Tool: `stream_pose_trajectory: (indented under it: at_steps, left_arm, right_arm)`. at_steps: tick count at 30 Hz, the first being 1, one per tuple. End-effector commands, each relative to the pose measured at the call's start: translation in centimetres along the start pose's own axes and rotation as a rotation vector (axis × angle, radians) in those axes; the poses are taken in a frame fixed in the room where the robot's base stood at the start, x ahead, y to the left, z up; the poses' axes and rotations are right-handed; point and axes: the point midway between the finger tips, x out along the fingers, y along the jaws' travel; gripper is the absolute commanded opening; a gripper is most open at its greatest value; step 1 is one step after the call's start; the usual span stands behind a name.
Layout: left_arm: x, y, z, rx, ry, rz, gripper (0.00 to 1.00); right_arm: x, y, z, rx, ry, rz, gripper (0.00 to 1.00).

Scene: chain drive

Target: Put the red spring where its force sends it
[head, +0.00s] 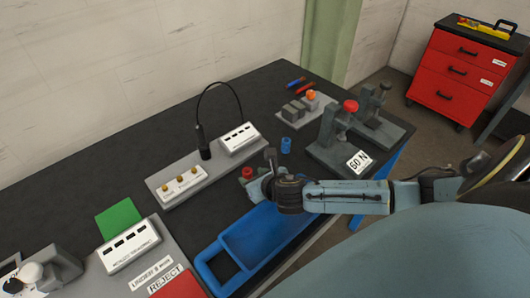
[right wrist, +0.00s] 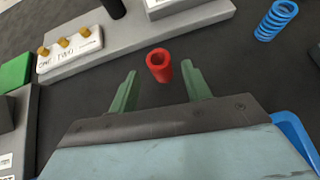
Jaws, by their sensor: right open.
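The red spring (head: 247,173) stands on the dark bench top near the middle. My right gripper (head: 262,174) is open beside it. In the right wrist view the red spring (right wrist: 158,64) stands upright just beyond the gap between the open green fingertips (right wrist: 160,78), and nothing is held. A press with a red knob (head: 350,106) and a "60 N" label (head: 358,161) stands to the right. A green pad (head: 118,219) and a red pad (head: 180,284) by a "REJECT" label (head: 165,279) lie at the left. My left gripper is not in view.
A blue spring (head: 286,145) stands behind the red one. A blue tray (head: 213,251) lies at the bench's front edge, below my right arm. A grey fixture with gold pegs (head: 180,182) and a black post (head: 203,142) stands behind. A red drawer cabinet (head: 455,85) is farther off.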

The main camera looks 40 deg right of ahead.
Motion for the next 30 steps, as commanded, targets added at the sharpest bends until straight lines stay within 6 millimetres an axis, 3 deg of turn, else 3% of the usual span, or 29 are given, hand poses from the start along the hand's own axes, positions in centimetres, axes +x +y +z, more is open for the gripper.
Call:
stream_pose_trajectory:
  at_steps: [9, 15, 30]
  left_arm:
    - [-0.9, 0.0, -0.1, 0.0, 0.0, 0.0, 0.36]
    - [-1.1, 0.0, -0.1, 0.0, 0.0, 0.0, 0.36]
    - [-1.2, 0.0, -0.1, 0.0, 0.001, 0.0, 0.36]
  right_arm:
    - [-6.6, 0.0, 0.0, -0.002, 0.001, 0.001, 0.48]
    - [-9.3, 0.0, 0.0, -0.001, 0.0, 0.0, 0.48]
    - [-10.2, 0.0, 0.0, 0.004, 0.0, 0.0, 0.48]
